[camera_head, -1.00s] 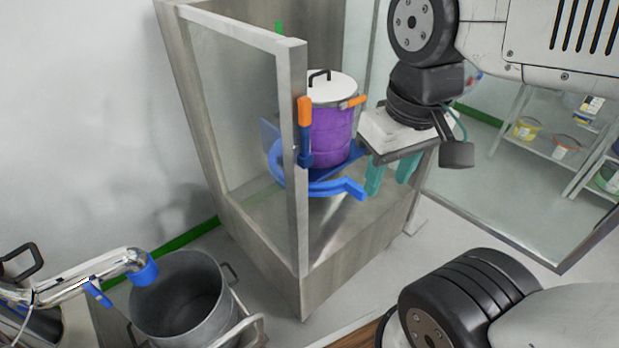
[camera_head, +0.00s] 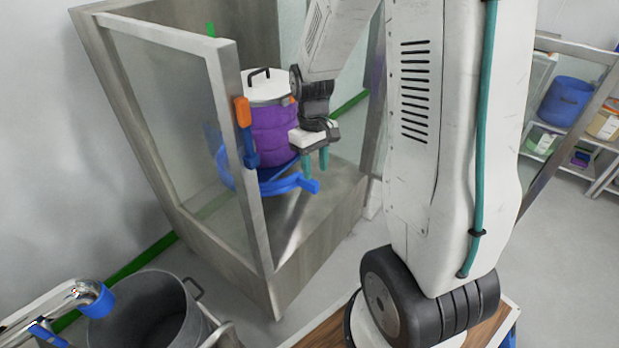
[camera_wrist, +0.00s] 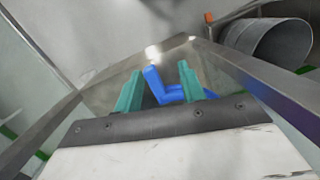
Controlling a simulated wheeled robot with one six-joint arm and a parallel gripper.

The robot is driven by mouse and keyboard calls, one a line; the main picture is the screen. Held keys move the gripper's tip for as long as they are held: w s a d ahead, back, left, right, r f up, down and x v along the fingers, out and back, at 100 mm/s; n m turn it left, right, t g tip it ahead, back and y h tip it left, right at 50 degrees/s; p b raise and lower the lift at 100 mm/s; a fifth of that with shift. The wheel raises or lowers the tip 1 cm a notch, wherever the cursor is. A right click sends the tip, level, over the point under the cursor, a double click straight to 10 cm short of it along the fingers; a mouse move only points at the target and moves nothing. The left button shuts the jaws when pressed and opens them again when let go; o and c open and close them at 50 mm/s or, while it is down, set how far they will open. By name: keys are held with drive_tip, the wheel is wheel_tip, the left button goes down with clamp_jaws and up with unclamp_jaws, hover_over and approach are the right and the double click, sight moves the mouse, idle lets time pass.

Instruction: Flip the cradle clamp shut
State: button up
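The blue cradle (camera_head: 270,184) holds a purple drum (camera_head: 272,132) with a white lid (camera_head: 262,86) inside the metal-framed booth. A blue arm with a squared end (camera_head: 308,184) juts from the cradle's front right; I take it as the clamp. An upright orange-tipped blue handle (camera_head: 246,130) stands at the left behind or beside the frame post. My gripper (camera_head: 315,162) has its teal fingers pointing down, just above and right of the clamp end. In the wrist view the fingers (camera_wrist: 158,92) are apart, with the bent blue clamp piece (camera_wrist: 162,88) showing between and beyond them. I see nothing held.
A steel pot (camera_head: 150,318) stands at lower left under a pipe with a blue end (camera_head: 95,298). Shelves with tubs (camera_head: 565,100) stand at far right. The booth floor in front of the cradle is clear.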

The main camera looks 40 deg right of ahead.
drive_tip(key=shift+n+t+h, duration=0.3)
drive_tip(key=shift+n+t, duration=0.5)
drive_tip(key=shift+n, duration=0.1)
drive_tip(key=w, duration=0.1)
drive_tip(key=w+d, duration=0.1)
drive_tip(key=w, duration=0.1)
drive_tip(key=w+f, duration=0.1)
drive_tip(key=shift+w+d, duration=0.2)
drive_tip(key=shift+d, duration=0.15)
drive_tip(key=shift+f, duration=0.15)
wheel_tip(320, 180, down, 8)
drive_tip(key=shift+r, duration=0.25)
clamp_jaws()
drive_tip(key=shift+w, duration=0.1)
